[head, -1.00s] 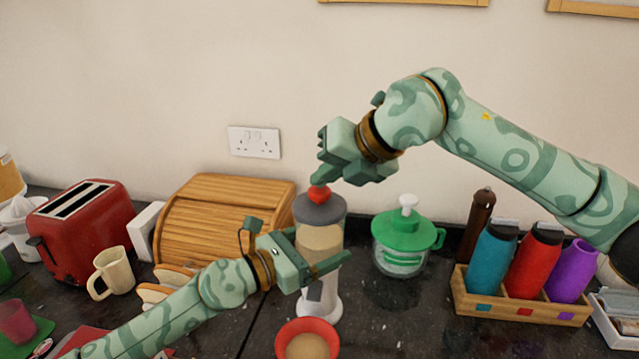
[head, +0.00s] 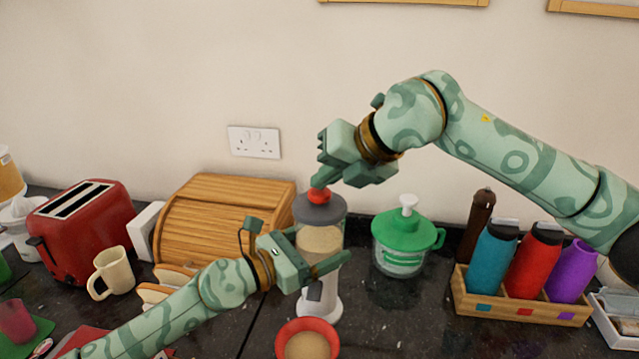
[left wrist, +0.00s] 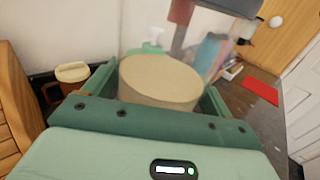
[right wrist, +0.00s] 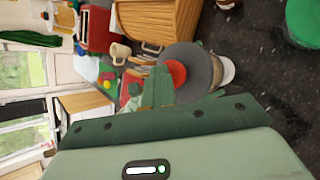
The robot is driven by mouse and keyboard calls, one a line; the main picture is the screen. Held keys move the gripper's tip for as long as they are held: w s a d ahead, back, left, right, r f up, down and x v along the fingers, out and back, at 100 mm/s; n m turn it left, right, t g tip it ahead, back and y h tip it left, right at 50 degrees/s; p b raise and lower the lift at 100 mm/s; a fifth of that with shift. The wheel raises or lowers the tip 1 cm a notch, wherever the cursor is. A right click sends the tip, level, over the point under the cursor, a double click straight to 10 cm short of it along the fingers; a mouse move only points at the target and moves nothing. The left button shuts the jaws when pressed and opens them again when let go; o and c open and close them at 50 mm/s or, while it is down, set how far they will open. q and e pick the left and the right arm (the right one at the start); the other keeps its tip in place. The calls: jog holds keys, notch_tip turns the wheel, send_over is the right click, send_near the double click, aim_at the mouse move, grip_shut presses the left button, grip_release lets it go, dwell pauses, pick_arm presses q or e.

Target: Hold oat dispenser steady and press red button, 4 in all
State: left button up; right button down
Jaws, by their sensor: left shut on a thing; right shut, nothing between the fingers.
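The oat dispenser (head: 319,240) stands upright on the dark counter, a clear cylinder of oats with a grey lid and white base. Its red button (head: 319,196) is on top; it also shows in the right wrist view (right wrist: 177,72). My left gripper (head: 318,266) is shut around the clear cylinder, whose oats show between the fingers in the left wrist view (left wrist: 160,82). My right gripper (head: 320,180) is shut and empty, fingertips at the button's top; I cannot tell how far it is pressed. A red bowl (head: 281,342) holding oats sits in front of the base.
A wooden bread box (head: 225,215), red toaster (head: 85,230) and cream mug (head: 114,270) stand left. A green-lidded container (head: 404,240) is close right of the dispenser. A wooden rack (head: 520,310) of bottles stands further right. Dark counter between them is clear.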

aim_at(325, 193)
jog(key=shift+r, duration=1.2)
jog(key=shift+r, duration=0.1)
jog(key=shift+r, duration=2.45)
pick_arm(q)
jog(key=o, duration=1.4)
jog(key=shift+c, duration=0.2)
jog(key=shift+a, duration=0.1)
